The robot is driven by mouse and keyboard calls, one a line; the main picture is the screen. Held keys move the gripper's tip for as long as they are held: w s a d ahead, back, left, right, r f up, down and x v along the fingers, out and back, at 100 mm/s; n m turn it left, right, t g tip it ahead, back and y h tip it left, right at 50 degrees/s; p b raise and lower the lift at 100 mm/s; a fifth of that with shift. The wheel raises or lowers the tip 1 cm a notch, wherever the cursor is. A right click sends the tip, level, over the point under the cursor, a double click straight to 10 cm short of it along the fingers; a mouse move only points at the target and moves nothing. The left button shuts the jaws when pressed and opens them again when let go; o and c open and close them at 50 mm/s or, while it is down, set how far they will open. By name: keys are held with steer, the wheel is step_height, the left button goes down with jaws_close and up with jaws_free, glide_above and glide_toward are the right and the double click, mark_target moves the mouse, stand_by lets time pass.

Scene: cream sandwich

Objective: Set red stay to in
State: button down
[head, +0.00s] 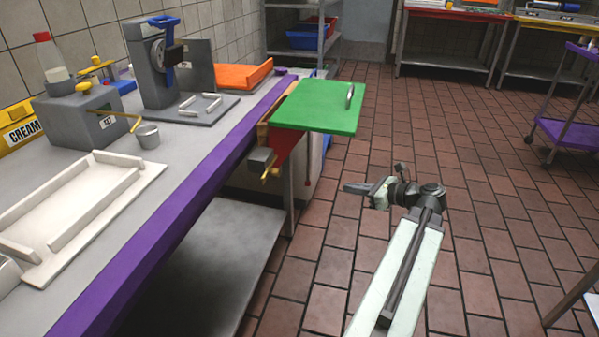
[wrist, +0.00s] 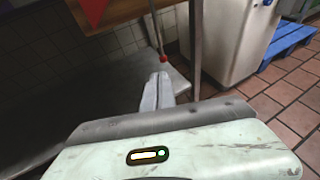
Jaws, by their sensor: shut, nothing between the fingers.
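The red stay (head: 288,152) is a red bracket under the green flap (head: 325,108) at the end of the counter. It stands out from the counter's side, and the flap lies roughly level above it. A red piece (wrist: 92,8) also shows at the top left in the wrist view, cut off by the frame. My gripper (head: 348,187) is right of and below the flap, apart from the red bracket, over the floor. In the wrist view my gripper (wrist: 157,80) is shut and empty, with a red ball knob (wrist: 164,58) just beyond its tips.
The purple-edged counter (head: 180,195) fills the left, bearing a cream dispenser (head: 85,115) and a white tray (head: 60,205). A lower shelf (head: 215,270) lies under it. A table leg and a white bin (wrist: 232,40) stand close ahead.

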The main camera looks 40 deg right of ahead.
steer(key=r+b+x, duration=0.1)
steer(key=b+x, duration=0.2)
steer(key=x, duration=1)
steer(key=shift+w+d+r, duration=0.2)
steer(key=shift+w+d, duration=0.05)
steer(key=shift+w, duration=0.3)
steer(key=shift+a, duration=0.1)
